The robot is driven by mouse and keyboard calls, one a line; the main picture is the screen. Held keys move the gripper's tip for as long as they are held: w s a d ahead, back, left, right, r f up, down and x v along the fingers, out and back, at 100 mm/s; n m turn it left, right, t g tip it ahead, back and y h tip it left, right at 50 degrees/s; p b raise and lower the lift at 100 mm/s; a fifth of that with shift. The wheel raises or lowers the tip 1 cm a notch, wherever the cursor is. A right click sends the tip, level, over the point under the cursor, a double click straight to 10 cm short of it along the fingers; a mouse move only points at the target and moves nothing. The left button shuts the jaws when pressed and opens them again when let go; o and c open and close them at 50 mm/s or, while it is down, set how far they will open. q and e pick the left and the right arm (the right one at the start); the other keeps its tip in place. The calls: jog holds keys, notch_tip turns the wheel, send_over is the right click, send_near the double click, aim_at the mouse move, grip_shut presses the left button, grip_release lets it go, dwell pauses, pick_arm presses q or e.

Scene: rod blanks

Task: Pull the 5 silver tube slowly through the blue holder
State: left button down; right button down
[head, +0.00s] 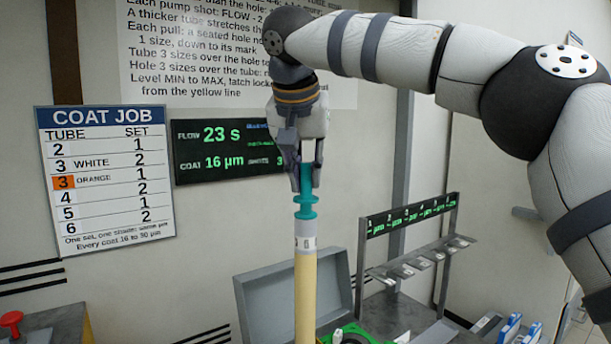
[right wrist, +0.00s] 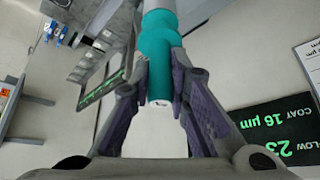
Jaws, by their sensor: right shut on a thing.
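My right gripper (head: 306,183) is shut on the upper end of a teal, flanged holder (head: 306,212). The right wrist view shows this teal piece (right wrist: 158,35) between both fingers, its end poking out between the tips. Below the flanges, a light grey collar (head: 305,230) with small dark markings sits above a tall cream-yellow tube (head: 306,300). The tube stands upright and runs out of the bottom of the head view. No plainly silver tube can be made out. My left gripper is not in view.
An open grey case (head: 290,297) stands behind the tube. A grey rack (head: 425,258) with a green-lit strip is to its right. A red knob (head: 11,319) is at lower left. A display (head: 222,150) and a COAT JOB sign (head: 104,180) hang behind.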

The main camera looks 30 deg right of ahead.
jog(key=shift+r, duration=1.75)
